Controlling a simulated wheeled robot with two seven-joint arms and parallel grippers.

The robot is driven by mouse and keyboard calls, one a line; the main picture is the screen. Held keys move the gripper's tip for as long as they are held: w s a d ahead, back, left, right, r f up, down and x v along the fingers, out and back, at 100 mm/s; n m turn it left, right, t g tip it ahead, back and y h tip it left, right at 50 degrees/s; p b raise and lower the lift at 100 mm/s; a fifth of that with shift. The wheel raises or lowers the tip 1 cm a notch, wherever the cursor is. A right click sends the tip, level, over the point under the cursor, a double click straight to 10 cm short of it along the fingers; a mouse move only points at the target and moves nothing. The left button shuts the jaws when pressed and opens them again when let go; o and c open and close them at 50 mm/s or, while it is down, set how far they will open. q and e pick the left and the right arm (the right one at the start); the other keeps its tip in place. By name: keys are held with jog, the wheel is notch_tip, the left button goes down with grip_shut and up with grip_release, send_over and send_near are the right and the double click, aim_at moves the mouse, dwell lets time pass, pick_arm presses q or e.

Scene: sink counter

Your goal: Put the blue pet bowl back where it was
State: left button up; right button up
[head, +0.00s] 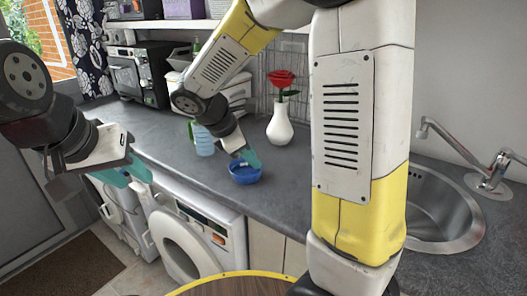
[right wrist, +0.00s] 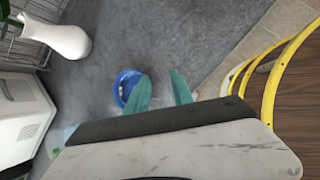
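The blue pet bowl (head: 244,174) sits upright on the grey counter (head: 190,150), near its front edge. It also shows in the right wrist view (right wrist: 120,88), left of the fingers. My right gripper (head: 249,158) is just above and behind the bowl. In the right wrist view its teal fingers (right wrist: 164,78) are apart with only counter between them. The left one overlaps the bowl's rim; I cannot tell if it touches. My left gripper (head: 128,174) hangs in front of the counter, over the washing machine side, with its teal fingers apart and empty.
A white vase (head: 280,128) with a red flower stands behind the bowl. A light-blue cup (head: 203,140) stands to its left. A microwave (head: 145,72) is at the back left and a sink (head: 440,205) at the right. The washing machine (head: 195,235) is below the counter.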

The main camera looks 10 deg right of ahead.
jog(key=s+d+r+m+t+y, duration=0.1)
jog(key=s+r+m+y, duration=0.3)
jog(key=s+m, duration=0.4)
jog(key=s+d+r+m+t+y, duration=0.2)
jog(key=s+r+m+y, duration=0.2)
jog(key=s+m, duration=0.3)
jog(key=m, duration=0.3)
jog(key=shift+s+d+r, duration=0.3)
jog(key=shift+s, duration=0.05)
